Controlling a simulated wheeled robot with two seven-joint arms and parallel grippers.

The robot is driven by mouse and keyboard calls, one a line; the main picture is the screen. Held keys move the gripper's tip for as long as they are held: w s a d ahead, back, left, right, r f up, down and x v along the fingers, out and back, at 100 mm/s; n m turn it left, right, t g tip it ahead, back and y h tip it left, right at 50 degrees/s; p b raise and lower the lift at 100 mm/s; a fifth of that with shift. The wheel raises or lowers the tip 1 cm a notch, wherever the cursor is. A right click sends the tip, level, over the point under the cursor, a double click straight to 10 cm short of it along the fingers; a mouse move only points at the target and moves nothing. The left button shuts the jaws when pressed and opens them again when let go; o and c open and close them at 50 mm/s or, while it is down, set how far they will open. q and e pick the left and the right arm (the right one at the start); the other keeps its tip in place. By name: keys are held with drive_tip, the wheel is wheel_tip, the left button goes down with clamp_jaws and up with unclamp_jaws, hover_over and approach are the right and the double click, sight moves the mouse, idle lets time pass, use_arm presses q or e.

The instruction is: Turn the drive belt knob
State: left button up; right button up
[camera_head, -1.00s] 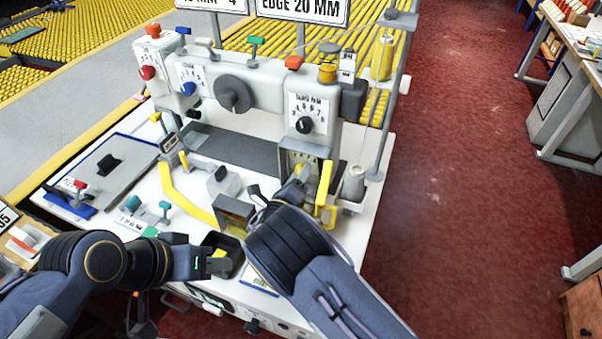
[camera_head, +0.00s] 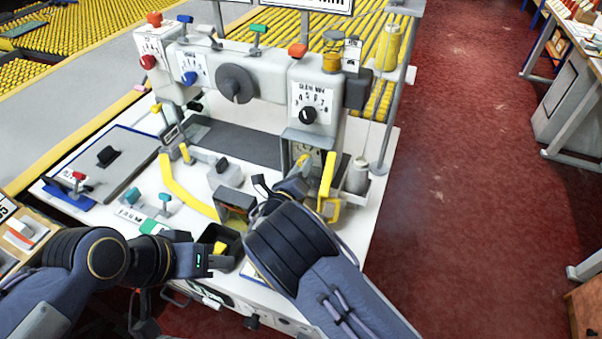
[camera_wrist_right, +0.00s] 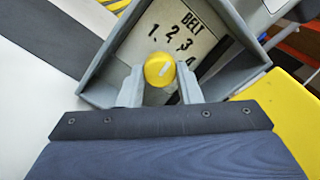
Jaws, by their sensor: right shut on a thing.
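The drive belt knob (camera_wrist_right: 160,69) is a round yellow knob with a pale pointer line. In the right wrist view it sits in front of a plate (camera_wrist_right: 181,30) marked BELT with numbers from 1, inside a grey box-like frame. The pointer line slants toward the upper right, toward the side of the 3. My right gripper (camera_wrist_right: 160,80) has one finger on each side of the knob and is shut on it. In the head view the right gripper (camera_head: 283,178) reaches the machine's lower right front. My left gripper (camera_head: 222,262) is low at the front, beside a dark bin; its fingers are unclear.
The white sewing machine has a seam dial (camera_head: 309,115), a large grey handwheel (camera_head: 236,84) and a blue knob (camera_head: 190,77). Yellow guards (camera_head: 327,176) stand close to my right gripper. A thread cone (camera_head: 358,175) stands right of it. Red floor is open at the right.

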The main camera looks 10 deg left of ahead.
sight(300, 160)
drive_tip(key=m+b, duration=0.3)
drive_tip(key=shift+f+b, duration=0.25)
drive_tip(key=shift+b, duration=0.05)
drive_tip(key=shift+r+m+b, duration=0.2)
drive_tip(key=shift+m+b, duration=0.9)
drive_tip(key=shift+b, duration=0.05)
drive_tip(key=o, duration=1)
drive_tip(key=r, duration=0.2)
drive_tip(key=s+r, duration=0.1)
drive_tip(key=r, duration=0.1)
drive_tip(key=shift+r, duration=0.15)
drive_tip(key=s+d+r, duration=0.1)
drive_tip(key=s+r, duration=0.2)
drive_tip(key=s, duration=0.1)
drive_tip(key=s+d+r, duration=0.1)
drive_tip(key=s+r, duration=0.1)
drive_tip(key=s, duration=0.2)
drive_tip(key=s+r, duration=0.3)
drive_tip(key=s, duration=0.1)
drive_tip(key=shift+s+d+r, duration=0.35)
drive_tip(key=shift+s+d, duration=0.05)
